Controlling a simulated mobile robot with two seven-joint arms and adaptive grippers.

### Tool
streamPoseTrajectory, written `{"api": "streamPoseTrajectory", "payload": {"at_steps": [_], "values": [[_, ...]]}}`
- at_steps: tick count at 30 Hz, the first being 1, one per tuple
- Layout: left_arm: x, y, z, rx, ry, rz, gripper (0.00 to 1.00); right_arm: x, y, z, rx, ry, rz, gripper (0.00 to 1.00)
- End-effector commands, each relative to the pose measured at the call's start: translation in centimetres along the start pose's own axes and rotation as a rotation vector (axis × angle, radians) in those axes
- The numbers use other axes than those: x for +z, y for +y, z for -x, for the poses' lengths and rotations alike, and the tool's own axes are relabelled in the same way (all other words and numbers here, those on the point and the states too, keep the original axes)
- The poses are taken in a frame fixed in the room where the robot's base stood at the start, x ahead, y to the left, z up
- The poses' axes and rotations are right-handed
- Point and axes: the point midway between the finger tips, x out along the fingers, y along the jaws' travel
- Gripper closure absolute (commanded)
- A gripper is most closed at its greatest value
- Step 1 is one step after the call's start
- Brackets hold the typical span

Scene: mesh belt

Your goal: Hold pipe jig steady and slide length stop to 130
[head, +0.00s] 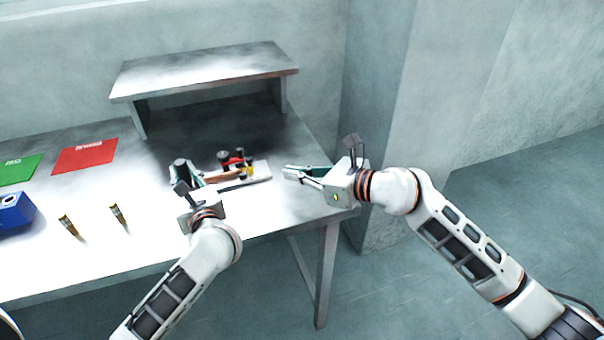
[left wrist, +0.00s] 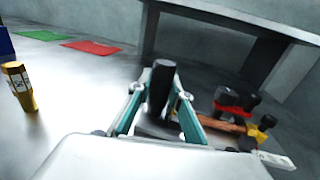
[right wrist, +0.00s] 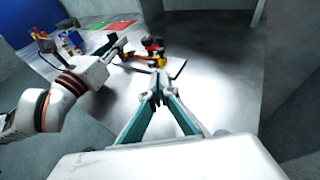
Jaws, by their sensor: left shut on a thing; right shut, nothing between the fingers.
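The pipe jig (head: 262,174) lies near the right end of the table. It has a pale rail, a copper-coloured pipe (left wrist: 222,124), a red clamp (left wrist: 230,108) with black knobs, and a yellow piece (left wrist: 267,122), perhaps the length stop. A black upright handle (left wrist: 160,88) stands at its left end. My left gripper (head: 183,172) is shut on this handle. My right gripper (head: 287,172) is shut and empty, just right of the jig's right end and apart from it. In the right wrist view the yellow piece (right wrist: 159,62) shows beyond its fingertips. Scale numbers are too small to read.
A grey raised shelf (head: 200,72) stands behind the jig. A red mat (head: 85,156), a green mat (head: 18,171), a blue box (head: 14,213) and two brass-yellow cylinders (head: 68,226) (head: 118,215) are at left. The table's right edge lies under my right gripper.

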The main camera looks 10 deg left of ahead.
Motion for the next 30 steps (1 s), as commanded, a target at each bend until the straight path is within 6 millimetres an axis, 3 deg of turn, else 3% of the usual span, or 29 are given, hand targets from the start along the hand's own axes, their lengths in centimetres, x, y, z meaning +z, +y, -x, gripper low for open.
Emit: {"api": "streamPoseTrajectory", "payload": {"at_steps": [6, 15, 16, 18, 30], "values": [[0.0, 0.0, 0.0, 0.0, 0.0, 0.0, 1.0, 0.0, 0.0, 2.1, 0.0, -0.001, 0.0, 1.0], [0.0, 0.0, 0.0, 0.001, -0.001, 0.0, 1.0, 0.0, 0.0, 2.4, 0.0, -0.001, -0.001, 1.0], [0.0, 0.0, 0.0, 0.001, -0.001, 0.0, 0.78, 0.0, 0.0, 2.4, -0.001, -0.001, -0.001, 1.0], [0.0, 0.0, 0.0, 0.001, -0.001, 0.0, 0.61, 0.0, 0.0, 2.4, 0.0, -0.001, -0.001, 1.0], [0.0, 0.0, 0.3, 0.0, 0.0, 0.0, 0.61, 0.0, 0.0, 2.3, -0.001, -0.001, 0.0, 1.0]]}}
